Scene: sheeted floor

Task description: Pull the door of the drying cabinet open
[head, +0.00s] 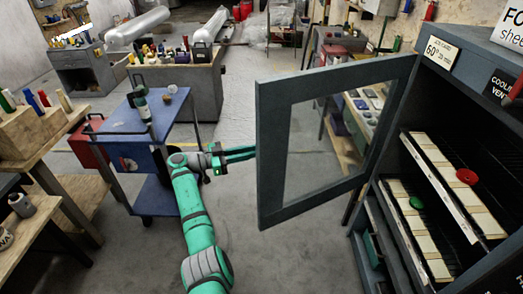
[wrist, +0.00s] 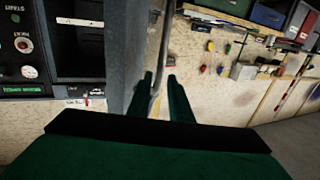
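The drying cabinet (head: 398,205) stands at the right with its grey framed door (head: 272,160) swung wide open toward the left. The door has a clear window. My gripper (head: 252,153) reaches from the left to the door's free edge; its tips meet that edge in the head view. In the wrist view, the two dark green fingers (wrist: 164,82) stand apart, with a thin bar-like strip (wrist: 162,65) between them and gaps beside it. The door's grey frame (wrist: 125,50) is just left of the fingers. I cannot tell whether they touch it.
Cabinet shelves hold boards with a red disc (head: 466,177) and a green disc (head: 416,203). A blue cart (head: 125,122) stands left of my arm. A wooden bench (head: 50,135) is further left. The floor (head: 300,235) below the door is clear.

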